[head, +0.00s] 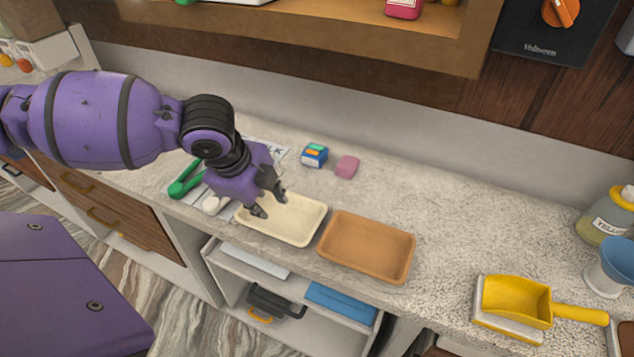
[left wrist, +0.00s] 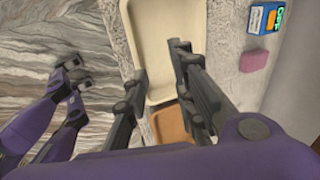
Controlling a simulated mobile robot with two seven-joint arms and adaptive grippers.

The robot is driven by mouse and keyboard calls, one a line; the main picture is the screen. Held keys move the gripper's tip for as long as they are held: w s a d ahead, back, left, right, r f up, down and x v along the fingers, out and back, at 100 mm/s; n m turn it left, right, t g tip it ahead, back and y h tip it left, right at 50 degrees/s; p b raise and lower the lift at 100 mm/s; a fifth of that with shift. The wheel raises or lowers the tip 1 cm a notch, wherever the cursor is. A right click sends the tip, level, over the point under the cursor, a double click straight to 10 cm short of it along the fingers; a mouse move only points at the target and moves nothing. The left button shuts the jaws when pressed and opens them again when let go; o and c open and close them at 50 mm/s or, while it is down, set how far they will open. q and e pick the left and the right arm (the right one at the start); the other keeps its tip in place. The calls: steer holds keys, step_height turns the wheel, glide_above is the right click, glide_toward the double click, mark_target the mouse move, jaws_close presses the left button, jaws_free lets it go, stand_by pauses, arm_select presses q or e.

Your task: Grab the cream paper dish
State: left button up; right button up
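The cream paper dish (head: 298,222) is a shallow, empty rectangular tray lying flat near the counter's front edge. My left gripper (head: 269,203) is over its left end, fingers apart and pointing down. In the left wrist view the cream dish (left wrist: 162,18) shows beyond and between the spread fingers of my left gripper (left wrist: 160,60). I cannot tell whether a finger touches the dish. Part of the dish is hidden behind the fingers. My right gripper does not show in the head view; purple parts of mine at the wrist view's left are unclear.
A brown dish (head: 366,247) lies close to the right of the cream dish. A blue box (head: 314,155) and a pink block (head: 347,166) stand behind. A yellow scoop (head: 517,300) lies right. The counter between is clear.

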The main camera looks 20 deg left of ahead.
mark_target(269, 231)
arm_select(q)
steer(key=shift+m+g, duration=0.4)
steer(key=shift+g, duration=0.1)
steer(key=s+f, duration=0.2)
steer(key=f, duration=0.1)
steer(key=shift+f, duration=0.3)
steer(key=x, duration=0.3)
steer(key=shift+w+d+f, duration=0.1)
steer(key=shift+w+f, duration=0.05)
steer(key=shift+f, duration=0.65)
steer(key=shift+w, duration=0.1)
jaws_close()
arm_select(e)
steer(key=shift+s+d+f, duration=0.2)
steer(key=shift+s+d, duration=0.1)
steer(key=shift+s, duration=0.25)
